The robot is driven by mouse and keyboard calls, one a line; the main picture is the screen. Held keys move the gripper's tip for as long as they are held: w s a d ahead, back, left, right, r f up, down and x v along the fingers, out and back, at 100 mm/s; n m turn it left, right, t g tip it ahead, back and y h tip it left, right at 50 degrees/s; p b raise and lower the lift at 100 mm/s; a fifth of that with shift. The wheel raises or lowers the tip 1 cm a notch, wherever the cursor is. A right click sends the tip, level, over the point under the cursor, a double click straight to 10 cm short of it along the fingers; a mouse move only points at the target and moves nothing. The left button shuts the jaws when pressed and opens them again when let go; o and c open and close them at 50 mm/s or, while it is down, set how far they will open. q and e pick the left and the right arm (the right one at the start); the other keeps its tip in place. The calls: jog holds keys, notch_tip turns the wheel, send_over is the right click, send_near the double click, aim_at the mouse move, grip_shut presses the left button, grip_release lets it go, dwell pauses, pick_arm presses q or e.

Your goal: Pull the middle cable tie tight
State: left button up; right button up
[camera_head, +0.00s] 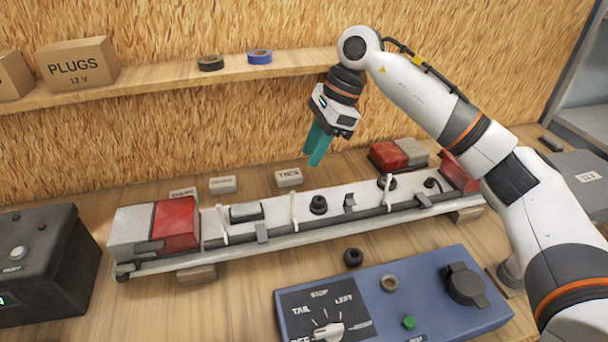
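A long pale trailer light board (270,231) lies across the bench on wooden blocks, with a dark cable along it. Three white cable ties stand up from it: a left one (223,224), the middle one (294,211) and a right one (388,189). The middle tie's loop around the cable is too small to judge. My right gripper (313,160), with teal fingers, hangs in the air above and behind the board, apart from the middle tie. Its fingers overlap in this view, so their gap cannot be told. My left gripper is not in view.
Red-and-white lamps sit at the board's left end (174,224) and behind its right part (397,154). A blue test panel (440,318) stands in front, a black box (38,262) at left. A shelf (160,79) with tape rolls runs along the back wall.

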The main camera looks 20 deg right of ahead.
jog(key=v, duration=0.2)
jog(key=shift+d+r, duration=0.15)
jog(key=shift+r, duration=0.15)
